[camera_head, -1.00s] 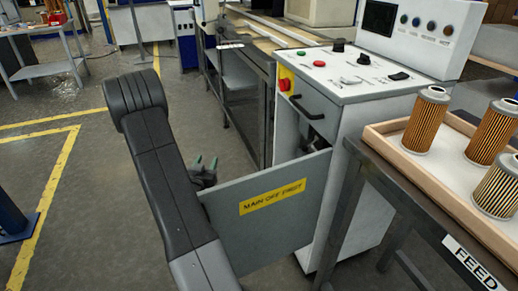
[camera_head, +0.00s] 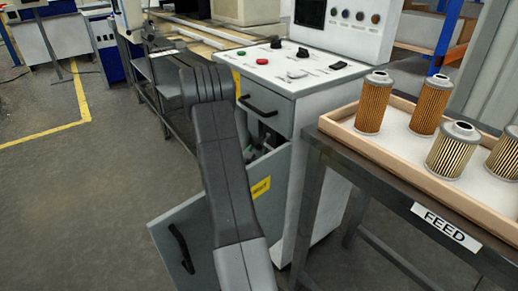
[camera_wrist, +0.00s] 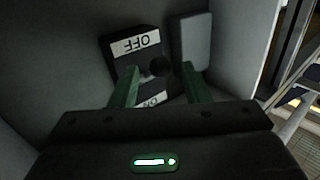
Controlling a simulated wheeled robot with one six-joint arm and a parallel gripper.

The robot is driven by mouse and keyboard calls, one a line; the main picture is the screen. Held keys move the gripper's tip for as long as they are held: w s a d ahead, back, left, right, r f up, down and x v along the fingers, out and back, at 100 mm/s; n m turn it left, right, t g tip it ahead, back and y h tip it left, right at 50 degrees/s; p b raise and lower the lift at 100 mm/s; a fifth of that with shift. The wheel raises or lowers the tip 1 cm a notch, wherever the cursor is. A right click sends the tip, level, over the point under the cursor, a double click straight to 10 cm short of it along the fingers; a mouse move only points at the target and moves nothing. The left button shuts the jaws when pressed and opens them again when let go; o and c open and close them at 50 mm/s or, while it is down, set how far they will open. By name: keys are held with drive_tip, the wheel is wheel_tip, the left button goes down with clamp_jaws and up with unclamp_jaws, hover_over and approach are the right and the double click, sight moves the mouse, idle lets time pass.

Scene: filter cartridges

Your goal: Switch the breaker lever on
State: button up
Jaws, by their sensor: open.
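In the wrist view a dark breaker block (camera_wrist: 115,50) carries a white label reading OFF, upside down. A second label (camera_wrist: 153,100) lies lower between the fingers, partly hidden. A dark round knob (camera_wrist: 160,67), which looks like the lever's end, sits beside the OFF label. My gripper (camera_wrist: 160,76) is open, its green fingers apart on either side of the knob; I cannot tell if they touch it.
Grey compartment walls (camera_wrist: 235,55) lie close around the gripper, and a grey plate (camera_wrist: 194,38) stands beside the block. The feed table (camera_head: 375,167) with several filter cartridges (camera_head: 372,103) is right of the cabinet. Floor at left is clear.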

sight(258, 149)
drive_tip(key=shift+x, duration=1.6)
clamp_jaws()
